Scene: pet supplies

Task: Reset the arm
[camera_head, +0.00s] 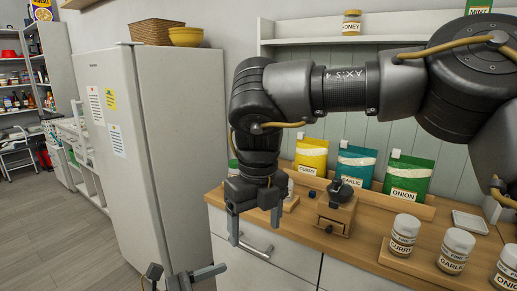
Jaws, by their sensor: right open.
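My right arm reaches in from the right across the upper middle, then bends down at the wrist. My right gripper (255,228) hangs pointing down in front of the counter's left end, its two fingers apart with nothing between them. My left gripper (182,278) shows only in part at the bottom edge, low in front of the cabinets. The rest of it is cut off, and I cannot tell how far its fingers are apart.
A wooden counter (373,245) holds a wooden grinder (336,214), seasoning jars (403,236) and curry (311,156), garlic (354,168) and onion (408,178) pouches. A honey jar (351,22) stands on the shelf. A white fridge (160,130) is left; open floor (50,235) lies beyond it.

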